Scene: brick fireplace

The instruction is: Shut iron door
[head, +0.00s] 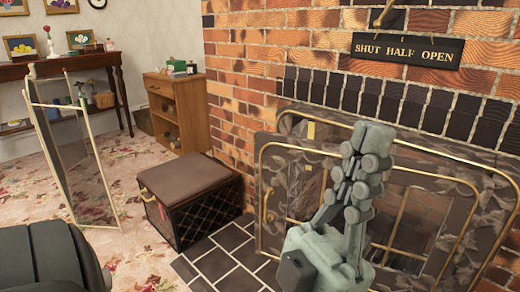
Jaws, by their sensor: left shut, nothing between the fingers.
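The iron door (290,215) seems to be the dark, leaf-patterned panel with brass trim at the fireplace. It appears to stand out in front of the patterned surround (490,175); how far it is open I cannot tell. My left gripper (372,135), pale green-grey, points up in front of the door, its fingers together and empty. It hides the door's middle; whether it touches the door I cannot tell. A black sign (407,50) above reads "SHUT HALF OPEN". My right gripper is out of view.
A black chest with a brown lid (190,195) stands left of the door. Dark floor tiles (222,258) lie in front. A wooden cabinet (180,105), a folding screen (75,150) and a side table (60,66) stand farther left. Patterned carpet (140,165) is open between them.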

